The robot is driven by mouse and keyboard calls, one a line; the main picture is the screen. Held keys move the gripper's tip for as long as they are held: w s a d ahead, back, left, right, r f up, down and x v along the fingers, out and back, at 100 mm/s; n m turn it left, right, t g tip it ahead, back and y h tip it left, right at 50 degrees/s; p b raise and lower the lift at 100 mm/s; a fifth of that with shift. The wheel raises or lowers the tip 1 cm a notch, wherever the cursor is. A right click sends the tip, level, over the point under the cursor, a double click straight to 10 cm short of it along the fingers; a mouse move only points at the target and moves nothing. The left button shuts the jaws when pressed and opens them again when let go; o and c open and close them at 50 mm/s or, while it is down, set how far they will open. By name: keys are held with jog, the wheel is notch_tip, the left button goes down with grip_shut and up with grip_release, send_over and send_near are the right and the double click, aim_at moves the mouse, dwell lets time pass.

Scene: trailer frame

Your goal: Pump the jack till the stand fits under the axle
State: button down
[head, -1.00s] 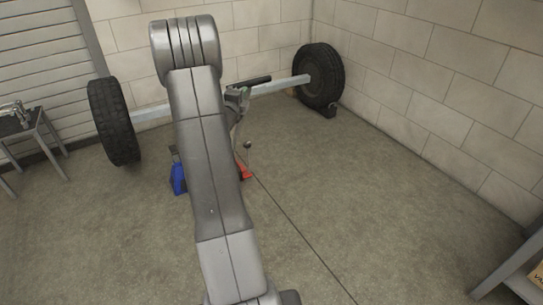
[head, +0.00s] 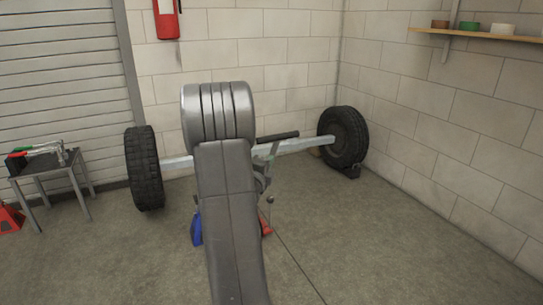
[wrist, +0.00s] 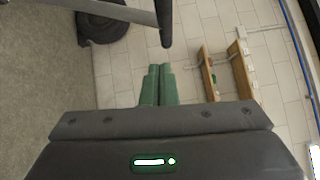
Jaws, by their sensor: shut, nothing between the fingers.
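The axle (head: 305,146), a pale bar with a wheel at each end, runs behind my arm in the head view. The jack handle has a black grip (head: 278,136) just right of my arm. A red part, apparently the jack (head: 266,227), shows low beside the arm; most of it is hidden. A blue part, apparently a stand (head: 196,229), shows at the arm's left, its top hidden. In the wrist view my gripper (wrist: 159,72) has its green fingers together and empty. A dark rod (wrist: 165,22), likely the handle grip, lies beyond the fingertips, apart from them.
The left wheel (head: 144,168) and right wheel (head: 343,137) stand near block walls. A bench (head: 50,164) with tools stands left, with a red stand-like object (head: 10,218) on the floor beside it. A shelf (head: 480,34) hangs right. The right foreground floor is clear.

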jog(key=v, duration=0.3)
jog(key=shift+s+f, duration=0.25)
dwell(1.3)
